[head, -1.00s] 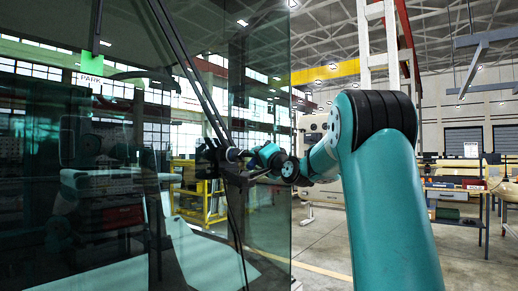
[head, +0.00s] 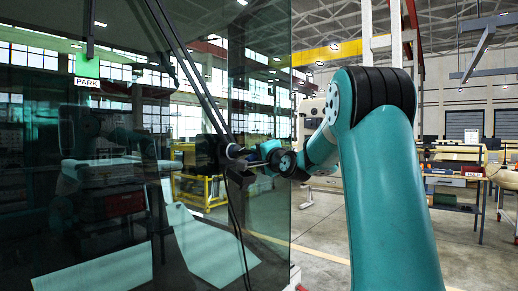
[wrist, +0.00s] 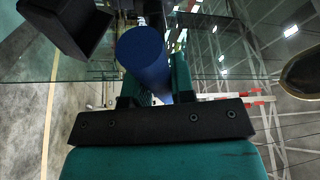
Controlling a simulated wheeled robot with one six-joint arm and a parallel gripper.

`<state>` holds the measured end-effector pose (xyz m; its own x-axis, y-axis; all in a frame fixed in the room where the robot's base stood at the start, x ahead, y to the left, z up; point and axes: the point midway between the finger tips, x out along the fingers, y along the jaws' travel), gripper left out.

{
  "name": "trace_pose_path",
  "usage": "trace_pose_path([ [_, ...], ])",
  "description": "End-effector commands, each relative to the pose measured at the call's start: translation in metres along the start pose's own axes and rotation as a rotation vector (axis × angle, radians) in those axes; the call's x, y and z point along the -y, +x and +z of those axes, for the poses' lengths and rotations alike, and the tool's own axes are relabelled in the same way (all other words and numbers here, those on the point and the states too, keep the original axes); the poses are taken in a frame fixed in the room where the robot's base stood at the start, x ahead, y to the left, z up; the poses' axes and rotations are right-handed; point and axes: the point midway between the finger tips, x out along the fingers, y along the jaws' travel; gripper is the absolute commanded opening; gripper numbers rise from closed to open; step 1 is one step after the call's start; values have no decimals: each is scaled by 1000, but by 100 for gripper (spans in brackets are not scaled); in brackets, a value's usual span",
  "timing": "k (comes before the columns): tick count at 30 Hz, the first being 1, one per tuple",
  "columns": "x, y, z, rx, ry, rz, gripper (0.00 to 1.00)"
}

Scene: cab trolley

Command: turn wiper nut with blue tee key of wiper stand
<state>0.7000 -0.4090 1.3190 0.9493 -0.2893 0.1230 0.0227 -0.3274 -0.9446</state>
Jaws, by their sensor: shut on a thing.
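The blue tee key (wrist: 145,55) shows in the wrist view as a thick blue cylinder between the two teal fingers of my gripper (wrist: 153,88). My gripper is shut on it. In the head view my gripper (head: 268,152) is at the dark wiper pivot (head: 212,152), at the lower end of the black wiper arm (head: 190,72) beside the glass. The wiper nut is not visible, and I cannot tell whether the key sits on it. A dark block (wrist: 68,25) stands left of the key in the wrist view.
A large tinted glass pane (head: 262,215) fills the left side, close to my gripper. A green tag and PARK label (head: 87,82) are at its upper left. A black cable (head: 240,235) hangs below the pivot. Open floor and workbenches (head: 458,180) lie to the right.

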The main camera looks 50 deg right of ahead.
Motion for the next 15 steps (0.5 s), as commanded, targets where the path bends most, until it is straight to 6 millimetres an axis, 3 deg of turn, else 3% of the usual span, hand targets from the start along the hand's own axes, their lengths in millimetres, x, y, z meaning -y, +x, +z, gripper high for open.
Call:
trace_pose_path([
  [15,7,1,-2,1,238,98,0],
])
